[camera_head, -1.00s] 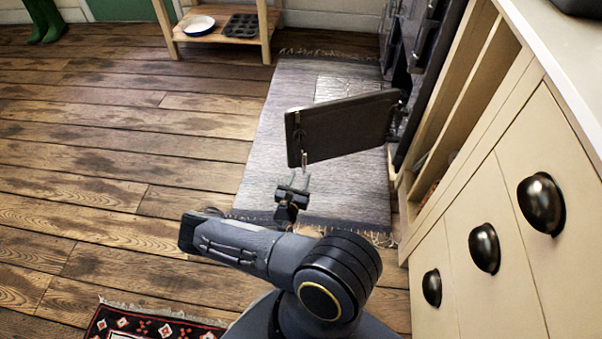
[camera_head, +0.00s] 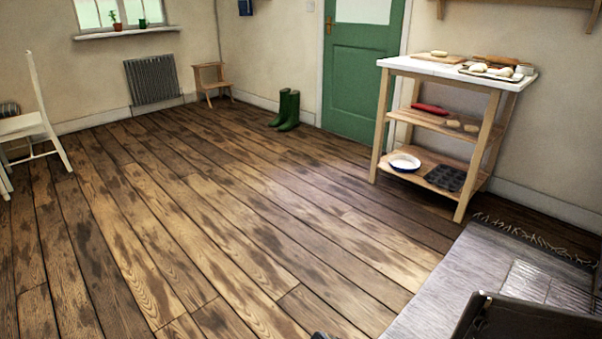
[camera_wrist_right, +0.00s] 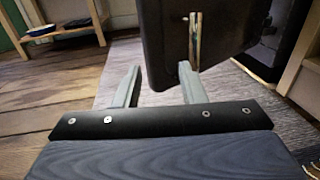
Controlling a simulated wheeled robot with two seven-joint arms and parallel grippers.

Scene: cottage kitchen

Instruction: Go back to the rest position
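My right gripper (camera_wrist_right: 158,76) shows in the right wrist view with its two grey fingers spread apart and nothing visible between them. Just beyond the fingertips stands a dark door panel (camera_wrist_right: 165,30) with a thin metal handle (camera_wrist_right: 195,38) on its edge. The fingers look apart from the handle. The top of the same dark panel (camera_head: 530,322) shows at the bottom right of the head view. My left gripper is in neither view.
A wooden trolley (camera_head: 440,142) with baking things stands at the right by the green door (camera_head: 358,75). Green boots (camera_head: 287,110) stand near it. A grey rug (camera_head: 450,285) lies at lower right. A white chair (camera_head: 35,125) is far left. The middle plank floor is clear.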

